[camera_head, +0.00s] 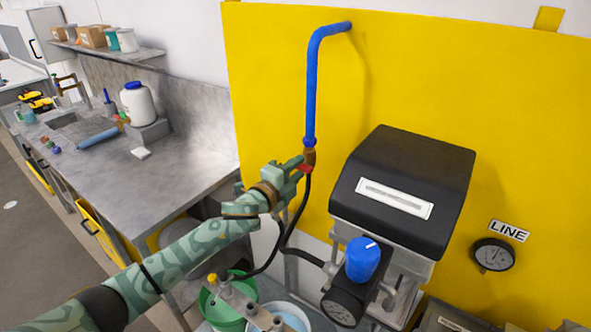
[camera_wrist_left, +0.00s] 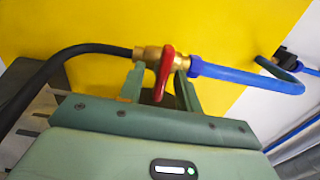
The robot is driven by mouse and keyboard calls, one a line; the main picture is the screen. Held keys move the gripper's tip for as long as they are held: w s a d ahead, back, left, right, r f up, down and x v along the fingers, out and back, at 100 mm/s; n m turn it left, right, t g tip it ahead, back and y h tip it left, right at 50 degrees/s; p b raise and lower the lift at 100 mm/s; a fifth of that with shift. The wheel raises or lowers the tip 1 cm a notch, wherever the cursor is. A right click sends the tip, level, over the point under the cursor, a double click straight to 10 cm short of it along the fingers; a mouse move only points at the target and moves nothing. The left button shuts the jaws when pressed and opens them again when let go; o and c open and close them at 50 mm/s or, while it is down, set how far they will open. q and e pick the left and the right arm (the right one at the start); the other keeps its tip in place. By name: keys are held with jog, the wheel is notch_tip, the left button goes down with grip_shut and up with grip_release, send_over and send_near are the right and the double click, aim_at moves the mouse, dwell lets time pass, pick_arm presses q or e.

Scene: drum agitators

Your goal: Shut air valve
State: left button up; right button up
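The air valve is a brass body (camera_head: 310,156) with a red lever (camera_head: 306,169), at the lower end of a blue pipe (camera_head: 312,90) on the yellow wall. My left gripper (camera_head: 298,166) is at the valve and partly covers it. In the left wrist view, the red lever (camera_wrist_left: 164,72) hangs down across the brass body (camera_wrist_left: 148,53), between the two fingers of my left gripper (camera_wrist_left: 160,88). The fingers are apart, with a gap on each side of the lever. A black hose (camera_wrist_left: 75,50) leaves the valve's other end. My right gripper is not in view.
A black-topped machine (camera_head: 405,185) with a blue knob (camera_head: 363,258) and a gauge (camera_head: 342,312) stands right of the valve. A LINE gauge (camera_head: 494,254) is on the wall. A green bucket (camera_head: 226,322) stands below. A grey counter (camera_head: 150,185) lies left.

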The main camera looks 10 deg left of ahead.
pick_arm(q)
jog(key=shift+r, duration=0.1)
jog(key=b+v, duration=0.1)
jog(key=v, duration=1.5)
jog(key=shift+s, duration=0.15)
